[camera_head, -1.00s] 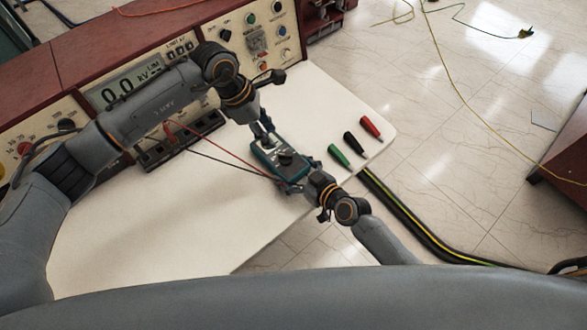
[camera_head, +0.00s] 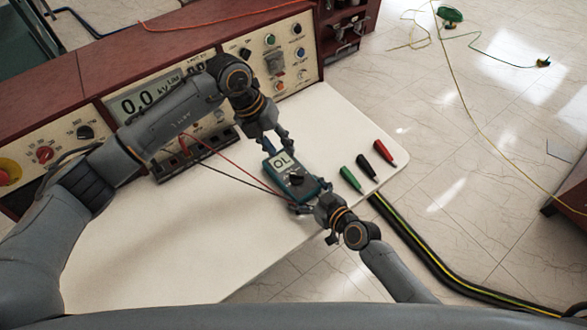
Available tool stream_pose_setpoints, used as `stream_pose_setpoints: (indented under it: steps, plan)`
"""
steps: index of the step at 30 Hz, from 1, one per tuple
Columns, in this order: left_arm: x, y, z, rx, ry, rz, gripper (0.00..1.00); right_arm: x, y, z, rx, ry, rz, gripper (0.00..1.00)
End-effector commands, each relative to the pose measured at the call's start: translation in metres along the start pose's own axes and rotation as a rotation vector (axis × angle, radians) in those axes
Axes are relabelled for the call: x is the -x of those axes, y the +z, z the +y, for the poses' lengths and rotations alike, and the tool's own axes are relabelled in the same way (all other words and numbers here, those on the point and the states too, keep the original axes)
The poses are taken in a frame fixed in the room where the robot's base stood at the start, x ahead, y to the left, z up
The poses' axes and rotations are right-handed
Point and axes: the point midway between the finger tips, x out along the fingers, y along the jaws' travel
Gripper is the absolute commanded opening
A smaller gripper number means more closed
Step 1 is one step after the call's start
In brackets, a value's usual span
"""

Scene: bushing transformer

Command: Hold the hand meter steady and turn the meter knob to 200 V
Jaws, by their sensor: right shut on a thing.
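The hand meter (camera_head: 291,181) is a teal handheld unit on the white table, its display reading "OL". Its dark knob (camera_head: 296,179) is in the middle of its face and uncovered; the dial marks are too small to read. My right gripper (camera_head: 307,205) is shut on the lower end of the meter. My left gripper (camera_head: 277,146) is just beyond the display end, its fingers spread apart, with nothing seen between them. I cannot tell whether it touches the meter.
Green (camera_head: 350,179), black (camera_head: 366,168) and red (camera_head: 384,153) plugs lie right of the meter. Red and black leads run from the meter to the control panel (camera_head: 160,99) behind. A black-and-yellow cable (camera_head: 425,254) crosses the floor. The white table (camera_head: 190,245) is clear at front left.

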Motion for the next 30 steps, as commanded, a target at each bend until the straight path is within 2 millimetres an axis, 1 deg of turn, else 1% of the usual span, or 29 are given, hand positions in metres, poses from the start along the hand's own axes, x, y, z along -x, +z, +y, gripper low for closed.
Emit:
stream_pose_setpoints:
  steps: [1, 3, 12, 15, 18, 21, 24, 27, 30]
  plan:
    - [0.001, 0.0, 0.0, 0.113, -0.002, 0.003, 0.35, 0.0, 0.001, 0.0, 0.001, 0.0, -0.002, 0.31]
    - [0.002, 0.0, 0.001, 0.281, -0.005, 0.006, 0.35, 0.0, 0.001, 0.0, 0.001, 0.0, -0.002, 0.31]
    - [0.008, 0.001, 0.003, 0.996, -0.009, 0.022, 0.35, 0.0, 0.002, 0.0, 0.001, 0.0, -0.003, 0.31]
    - [0.01, 0.001, 0.004, 1.213, -0.007, 0.029, 0.35, 0.0, 0.002, 0.0, 0.001, 0.0, -0.003, 0.31]
    - [0.011, 0.001, 0.005, 1.393, -0.006, 0.035, 0.35, 0.0, 0.002, 0.0, 0.001, 0.0, -0.003, 0.31]
    - [0.012, 0.002, 0.006, 1.525, -0.004, 0.039, 0.35, 0.0, 0.002, 0.0, 0.001, 0.0, -0.003, 0.31]
    - [0.013, 0.002, 0.006, 1.608, -0.002, 0.041, 0.35, 0.0, 0.002, 0.0, 0.001, 0.0, -0.003, 0.31]
    - [0.01, 0.001, 0.006, 1.647, 0.0, 0.043, 0.35, 0.0, 0.002, 0.0, 0.001, 0.0, -0.003, 0.31]
    - [0.001, 0.001, 0.006, 1.657, 0.0, 0.046, 0.35, 0.0, 0.002, 0.0, 0.002, 0.0, -0.003, 0.31]
